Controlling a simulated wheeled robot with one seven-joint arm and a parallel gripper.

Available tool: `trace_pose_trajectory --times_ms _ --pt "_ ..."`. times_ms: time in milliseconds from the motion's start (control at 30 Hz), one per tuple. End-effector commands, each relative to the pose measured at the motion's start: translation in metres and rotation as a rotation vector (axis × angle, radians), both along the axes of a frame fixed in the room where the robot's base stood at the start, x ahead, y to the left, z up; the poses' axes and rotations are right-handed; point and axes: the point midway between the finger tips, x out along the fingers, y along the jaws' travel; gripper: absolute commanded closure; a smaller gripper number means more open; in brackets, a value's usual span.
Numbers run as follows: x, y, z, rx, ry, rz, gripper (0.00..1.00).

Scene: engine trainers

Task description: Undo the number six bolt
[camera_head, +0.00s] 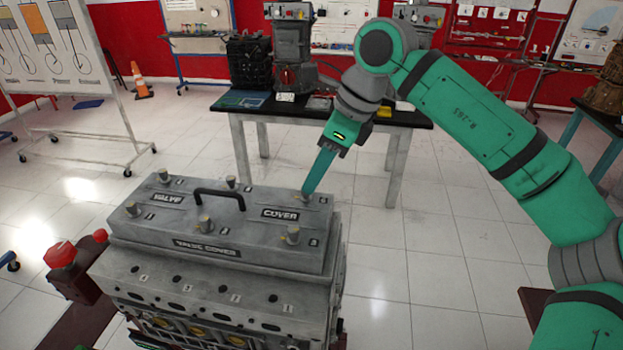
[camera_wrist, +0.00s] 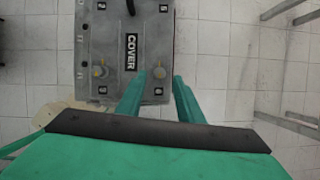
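The grey valve cover (camera_head: 215,248) sits on top of the engine block, with a black handle and several bolts standing in it. My gripper (camera_head: 306,190) points down at the cover's far right corner. In the wrist view its two green fingers (camera_wrist: 159,78) are apart, with one bolt (camera_wrist: 158,72) showing between the tips. The label beside this bolt looks like a six. I cannot tell whether the fingers touch it. In the head view the fingertips mostly hide that bolt. Another bolt (camera_head: 292,234) stands at the near right corner, by a label that looks like a three.
A dark-topped table (camera_head: 262,105) with engine parts on it stands behind the engine. A whiteboard (camera_head: 60,60) is at the left, and a red-topped part (camera_head: 60,255) sits left of the engine.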

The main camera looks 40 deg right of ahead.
Motion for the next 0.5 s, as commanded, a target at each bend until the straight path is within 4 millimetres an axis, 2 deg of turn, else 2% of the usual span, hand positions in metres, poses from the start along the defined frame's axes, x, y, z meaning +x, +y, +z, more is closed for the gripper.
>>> trace_pose_trajectory --times_ms 200,400,500 --pt "-0.013 -0.009 0.04 -0.002 -0.003 0.0 0.66" --pt "-0.022 -0.015 0.066 -0.001 -0.002 -0.001 0.66" --pt "-0.024 -0.017 0.073 -0.001 -0.002 0.001 0.66"
